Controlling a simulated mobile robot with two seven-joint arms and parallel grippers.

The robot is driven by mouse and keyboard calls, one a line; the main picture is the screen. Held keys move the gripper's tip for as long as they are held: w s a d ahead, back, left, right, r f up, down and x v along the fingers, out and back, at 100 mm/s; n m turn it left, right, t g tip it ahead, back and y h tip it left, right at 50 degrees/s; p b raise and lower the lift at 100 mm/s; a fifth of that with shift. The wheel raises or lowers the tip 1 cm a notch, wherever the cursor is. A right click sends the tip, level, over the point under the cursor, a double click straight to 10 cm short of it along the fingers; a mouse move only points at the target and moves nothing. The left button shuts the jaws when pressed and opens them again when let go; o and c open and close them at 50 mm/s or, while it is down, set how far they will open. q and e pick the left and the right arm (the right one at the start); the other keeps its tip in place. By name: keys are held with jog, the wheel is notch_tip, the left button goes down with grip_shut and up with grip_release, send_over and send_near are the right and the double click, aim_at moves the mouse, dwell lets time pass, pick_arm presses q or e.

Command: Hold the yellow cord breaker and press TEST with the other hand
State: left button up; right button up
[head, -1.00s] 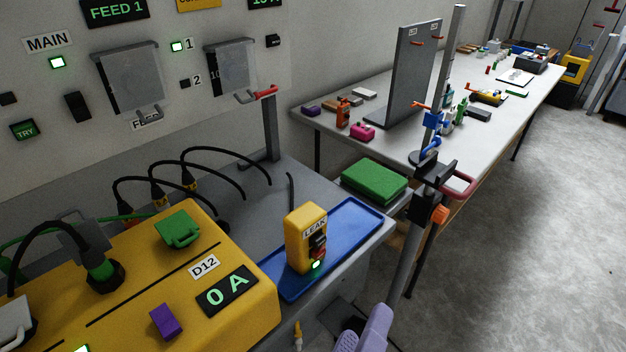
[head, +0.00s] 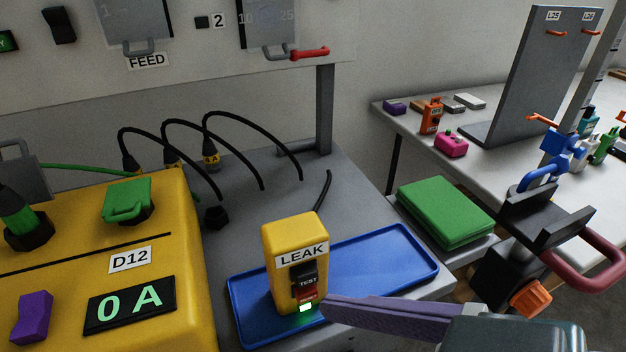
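The yellow cord breaker (head: 293,232), labelled LEAK, stands upright on the blue tray (head: 385,262). Its front has a black TEST button (head: 307,281), a red part just below it and a lit green lamp (head: 306,308) at the bottom. My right gripper (head: 332,309) comes in from the lower right. Its long purple finger points left, with the tip beside the red part and the green lamp, below the TEST button. I cannot tell whether the tip touches the breaker, or whether the fingers are apart. My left gripper is not in view; nothing visible holds the breaker.
A yellow distribution box (head: 170,240) with a 0 A display (head: 130,303) stands at left. Black cables (head: 240,125) arch behind the breaker. A post with a dark red handle (head: 590,255) stands at right, before a cluttered table.

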jog(key=w+a+r+t+y, duration=0.4)
jog(key=a+r+t+y, duration=0.2)
jog(key=r, duration=0.5)
jog(key=m+h, duration=0.5)
jog(key=h, duration=0.6)
send_near(302, 249)
jog(key=w+f, duration=0.2)
jog(key=w, duration=0.1)
jog(key=x, duration=0.6)
jog(key=a+x, duration=0.1)
jog(key=x, duration=0.2)
jog(key=shift+w+r, duration=0.15)
jog(key=shift+r, duration=0.1)
